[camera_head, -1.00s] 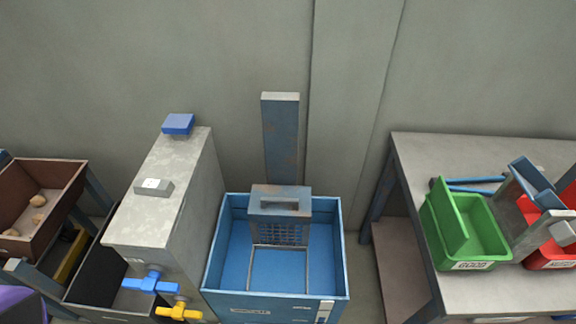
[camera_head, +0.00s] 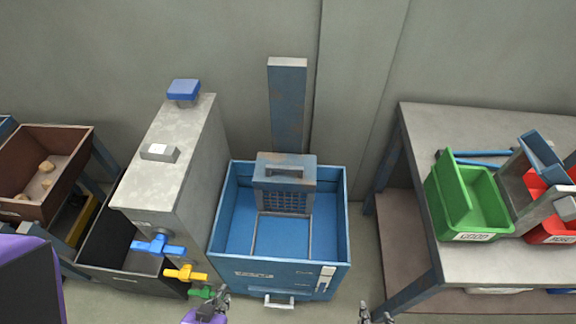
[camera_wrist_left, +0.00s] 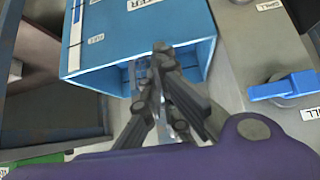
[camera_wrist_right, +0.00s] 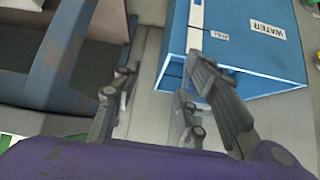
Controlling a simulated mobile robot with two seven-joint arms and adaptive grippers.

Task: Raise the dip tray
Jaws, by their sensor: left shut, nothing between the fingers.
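The dip tray appears as a blue-grey carrier with a slotted handle (camera_head: 285,171) at the back of the open blue water tank (camera_head: 343,215). A mesh panel (camera_head: 286,202) and a thin grey frame hang below it, low inside the tank. The tank also shows in the left wrist view (camera_wrist_left: 120,42) and the right wrist view (camera_wrist_right: 255,58). My left gripper (camera_head: 223,298) is shut and empty, in front of the tank's lower left corner. My right gripper (camera_head: 375,316) is open and empty, low and right of the tank; its fingers stand apart in the right wrist view (camera_wrist_right: 160,85).
A grey cabinet with a blue valve handle (camera_head: 157,244) and a yellow one (camera_head: 186,273) stands left of the tank. A grey handle (camera_head: 279,301) juts from the tank's lower front. A table (camera_head: 480,268) with a green bin (camera_head: 470,205) is at right. A post (camera_head: 287,105) rises behind.

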